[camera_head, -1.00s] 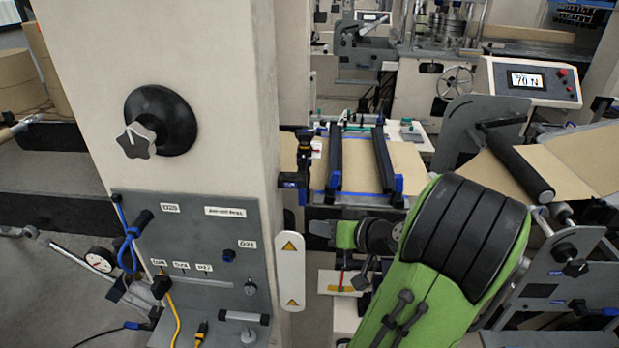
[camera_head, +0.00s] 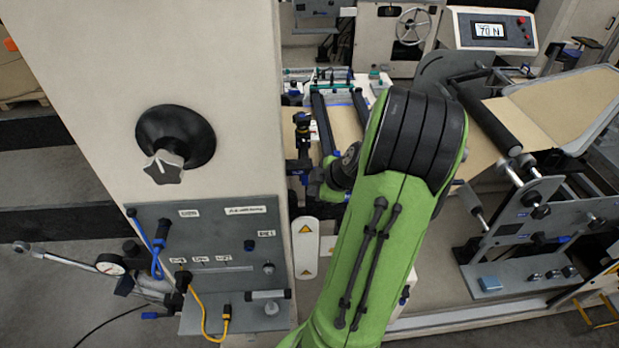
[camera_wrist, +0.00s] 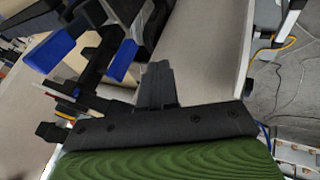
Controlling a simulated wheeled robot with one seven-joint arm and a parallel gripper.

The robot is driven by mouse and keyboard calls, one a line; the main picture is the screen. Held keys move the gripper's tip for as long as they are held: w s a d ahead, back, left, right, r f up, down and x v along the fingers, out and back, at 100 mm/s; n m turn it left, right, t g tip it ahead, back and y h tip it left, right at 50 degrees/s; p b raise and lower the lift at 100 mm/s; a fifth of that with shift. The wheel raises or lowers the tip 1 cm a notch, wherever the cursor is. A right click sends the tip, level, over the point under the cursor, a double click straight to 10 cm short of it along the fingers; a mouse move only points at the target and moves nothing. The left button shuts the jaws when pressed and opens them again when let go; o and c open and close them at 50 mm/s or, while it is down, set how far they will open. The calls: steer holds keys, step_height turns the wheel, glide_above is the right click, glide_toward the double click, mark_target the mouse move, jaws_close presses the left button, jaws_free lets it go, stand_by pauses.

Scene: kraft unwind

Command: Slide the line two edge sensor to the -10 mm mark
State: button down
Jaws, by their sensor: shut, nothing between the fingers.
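A black upright bracket (camera_head: 302,130) stands at the left edge of the brown web (camera_head: 345,125), beside the cream column. It looks like the edge sensor mount, but I cannot confirm it. No -10 mm mark is readable. My gripper (camera_wrist: 158,75) is shut and empty in the wrist view, with its dark fingers together. Black parts with blue ends (camera_wrist: 122,60) lie just beyond and left of the fingertips; contact cannot be judged. In the head view my arm covers the web's near part, and my fingers cannot be made out.
The cream column (camera_head: 240,80) bears a black knob (camera_head: 175,138) and a grey panel (camera_head: 215,255) with cables. A white warning plate (camera_head: 305,248) is close to my arm. Rollers (camera_head: 490,115) and a display reading 70 N (camera_head: 489,30) are at the right.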

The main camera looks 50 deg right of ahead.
mark_target(304, 180)
steer(key=w+d, duration=0.1)
steer(key=w+d+f+p, duration=0.1)
steer(key=w+d+f, duration=0.1)
steer(key=w, duration=0.1)
steer(key=shift+w+d+p, duration=0.1)
steer(key=shift+d+p, duration=0.05)
steer(key=shift+p, duration=0.15)
steer(key=shift+w+d+f+b, duration=0.2)
steer(key=shift+d+b, duration=0.1)
steer(key=shift+b, duration=0.5)
steer(key=shift+w+r, duration=0.1)
steer(key=shift+r, duration=0.05)
steer(key=shift+d, duration=0.1)
steer(key=shift+w, duration=0.1)
